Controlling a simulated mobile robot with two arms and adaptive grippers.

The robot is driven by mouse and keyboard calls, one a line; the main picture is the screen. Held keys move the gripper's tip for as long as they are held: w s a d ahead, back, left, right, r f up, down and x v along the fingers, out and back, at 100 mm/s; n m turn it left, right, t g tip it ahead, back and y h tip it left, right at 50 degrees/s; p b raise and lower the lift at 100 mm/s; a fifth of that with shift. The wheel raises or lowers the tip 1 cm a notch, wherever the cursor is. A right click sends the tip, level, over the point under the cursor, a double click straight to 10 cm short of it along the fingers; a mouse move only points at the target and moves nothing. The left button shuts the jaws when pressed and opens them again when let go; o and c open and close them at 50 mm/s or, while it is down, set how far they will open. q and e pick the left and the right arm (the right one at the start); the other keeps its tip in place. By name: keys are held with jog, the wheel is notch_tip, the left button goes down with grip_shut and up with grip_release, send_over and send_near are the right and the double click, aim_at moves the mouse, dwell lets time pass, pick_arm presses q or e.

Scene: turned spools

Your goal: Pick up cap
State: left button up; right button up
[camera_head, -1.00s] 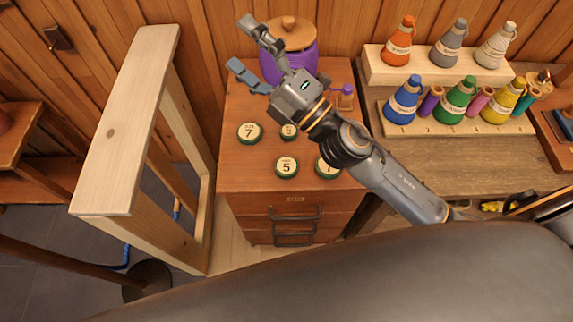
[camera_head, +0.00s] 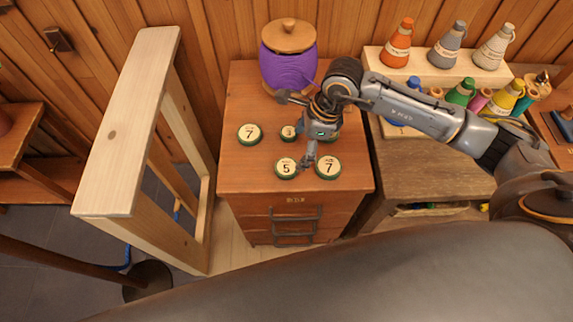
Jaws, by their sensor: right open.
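Several round green-rimmed caps with cream numbered tops lie on the wooden cabinet top: one marked 7 (camera_head: 249,134) at left, a smaller one (camera_head: 288,132) in the middle, one marked 5 (camera_head: 286,168) in front, and another 7 (camera_head: 328,167) at front right. A further green-rimmed piece is mostly hidden behind my right gripper. My right gripper (camera_head: 294,130) is open and empty, with its fingers spread either side of the small middle cap, one behind it and one in front near the 5 cap. Its height above the top is hard to tell. My left gripper is not in view.
A purple thread spool (camera_head: 289,65) with a wooden lid stands at the back of the cabinet top (camera_head: 236,165). Thread cones (camera_head: 397,45) stand on a stepped rack at right. A pale wooden frame (camera_head: 125,125) stands left of the cabinet.

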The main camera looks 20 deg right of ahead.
send_over(287, 167)
jog(key=d, duration=0.2)
jog(key=f, duration=0.2)
jog(key=s+f, duration=0.1)
jog(key=f, duration=0.1)
jog(key=shift+a+f+p, duration=0.15)
jog(key=shift+f+p, duration=0.1)
jog(key=shift+p, duration=0.05)
jog(key=p+x, duration=0.1)
jog(key=x, duration=0.1)
jog(key=p+x, duration=0.1)
jog(key=x, duration=0.1)
jog(key=shift+w+a+f, duration=0.1)
jog(key=shift+w+f, duration=0.2)
jog(key=shift+f, duration=0.35)
jog(key=c, duration=1)
